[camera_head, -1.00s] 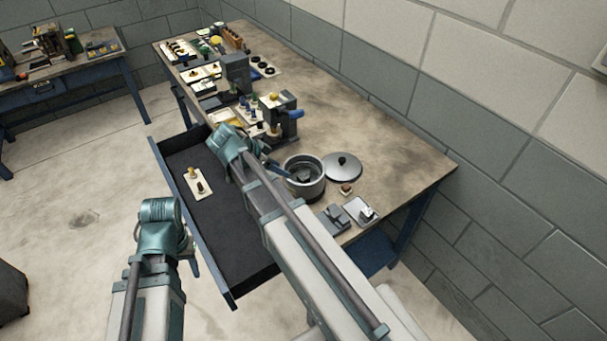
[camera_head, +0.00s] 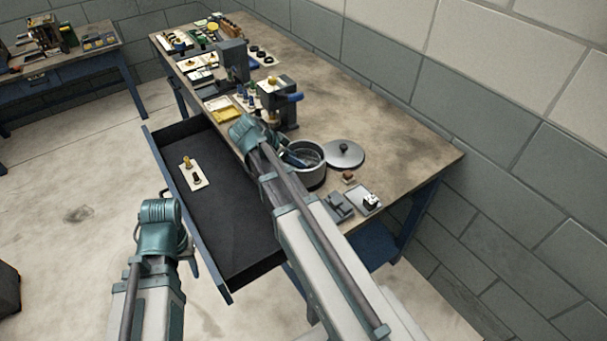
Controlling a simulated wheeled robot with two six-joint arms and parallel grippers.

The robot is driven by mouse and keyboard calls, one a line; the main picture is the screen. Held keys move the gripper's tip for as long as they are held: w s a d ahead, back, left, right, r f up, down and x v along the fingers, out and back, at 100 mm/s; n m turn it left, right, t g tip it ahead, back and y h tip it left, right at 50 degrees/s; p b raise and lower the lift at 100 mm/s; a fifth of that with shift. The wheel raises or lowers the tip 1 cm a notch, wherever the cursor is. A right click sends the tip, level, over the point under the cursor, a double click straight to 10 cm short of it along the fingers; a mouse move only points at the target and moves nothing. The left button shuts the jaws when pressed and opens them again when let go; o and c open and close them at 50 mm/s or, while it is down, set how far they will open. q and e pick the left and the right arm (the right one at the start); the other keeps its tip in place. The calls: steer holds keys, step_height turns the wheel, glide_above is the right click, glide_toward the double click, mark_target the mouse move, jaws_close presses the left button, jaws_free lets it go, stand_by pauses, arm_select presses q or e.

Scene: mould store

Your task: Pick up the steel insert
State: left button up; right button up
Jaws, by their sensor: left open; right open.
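I cannot tell for certain which piece is the steel insert. An open grey pot (camera_head: 308,177) stands on the bench, and its inside is mostly hidden by my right gripper. My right gripper (camera_head: 297,159) is open, over the left part of the pot's mouth. A dark grey block (camera_head: 338,206) and a small tray (camera_head: 363,203) with a light piece on it (camera_head: 371,199) lie near the bench's front right corner. My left gripper (camera_head: 191,257) is open and empty, low at the left, outside the drawer and partly hidden by its wrist.
The pot's lid (camera_head: 344,154) lies right of it, with a small brown piece (camera_head: 349,177) in front. A press with a blue handle (camera_head: 283,104) stands behind. The open drawer (camera_head: 232,225) holds a small card (camera_head: 194,174). The bench's right side is clear.

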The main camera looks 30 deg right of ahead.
steer(key=shift+f, duration=0.1)
steer(key=b+x, duration=0.4)
steer(key=x, duration=0.1)
steer(key=shift+s+f, duration=0.15)
jaws_close()
